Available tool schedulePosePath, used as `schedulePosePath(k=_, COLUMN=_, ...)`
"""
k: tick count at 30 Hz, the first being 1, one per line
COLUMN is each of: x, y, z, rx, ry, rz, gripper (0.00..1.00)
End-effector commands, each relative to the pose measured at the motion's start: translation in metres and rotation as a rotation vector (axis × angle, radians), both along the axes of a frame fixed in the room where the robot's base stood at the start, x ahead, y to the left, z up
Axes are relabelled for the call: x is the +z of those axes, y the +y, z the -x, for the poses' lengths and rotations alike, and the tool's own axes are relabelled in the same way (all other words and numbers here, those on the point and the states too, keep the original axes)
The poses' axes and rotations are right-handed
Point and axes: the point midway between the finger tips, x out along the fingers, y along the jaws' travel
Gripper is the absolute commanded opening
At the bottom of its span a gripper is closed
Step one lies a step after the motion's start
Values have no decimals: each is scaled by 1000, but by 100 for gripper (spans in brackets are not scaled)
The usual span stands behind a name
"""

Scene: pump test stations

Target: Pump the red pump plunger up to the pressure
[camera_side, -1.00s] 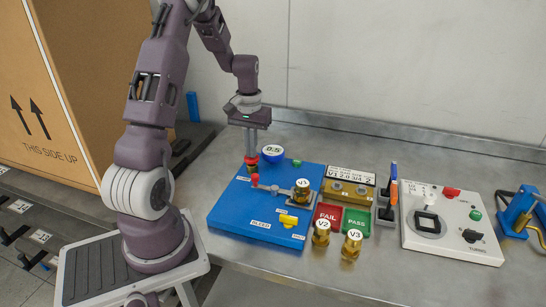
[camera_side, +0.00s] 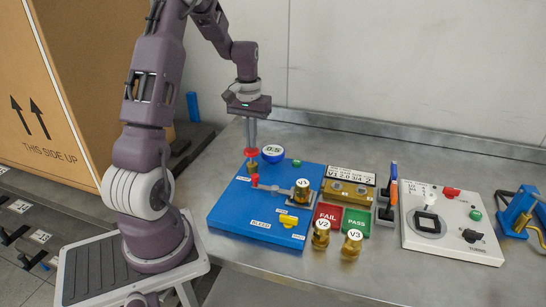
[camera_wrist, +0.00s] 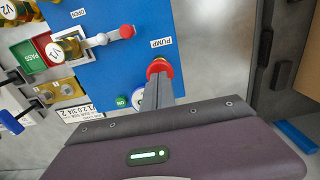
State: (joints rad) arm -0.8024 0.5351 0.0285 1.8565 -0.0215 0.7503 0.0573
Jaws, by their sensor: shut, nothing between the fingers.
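The red pump plunger (camera_side: 250,152) stands raised at the back left of the blue pump station (camera_side: 228,208). Its red knob also shows in the wrist view (camera_wrist: 158,67), by the PUMP label. My gripper (camera_side: 251,147) is shut and points straight down, its fingertips right at the top of the knob. In the wrist view the closed fingers (camera_wrist: 158,80) overlap the knob's near edge; I cannot tell whether they touch it. The round blue gauge (camera_side: 272,150) behind the plunger reads 0.5.
A red-tipped lever (camera_side: 255,180) lies in front of the plunger, joined to valve V1 (camera_side: 301,186). A yellow knob (camera_side: 288,220) and a green button (camera_side: 296,163) are on the station. Valves V2 (camera_side: 321,233) and V3 (camera_side: 352,243) stand to its right, near FAIL and PASS pads.

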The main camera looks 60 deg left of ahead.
Motion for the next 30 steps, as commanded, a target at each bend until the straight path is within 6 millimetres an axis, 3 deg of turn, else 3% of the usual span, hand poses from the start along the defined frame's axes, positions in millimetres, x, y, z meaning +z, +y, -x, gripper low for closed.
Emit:
schedulePosePath(k=16, x=-34, y=-1, z=0, rx=0, ry=2, rz=2, gripper=0)
schedulePosePath(k=22, x=-31, y=0, z=0, rx=0, ry=0, rz=0, gripper=0)
schedulePosePath(k=30, x=0, y=0, z=0, rx=-1, ry=-1, rz=-1, gripper=0)
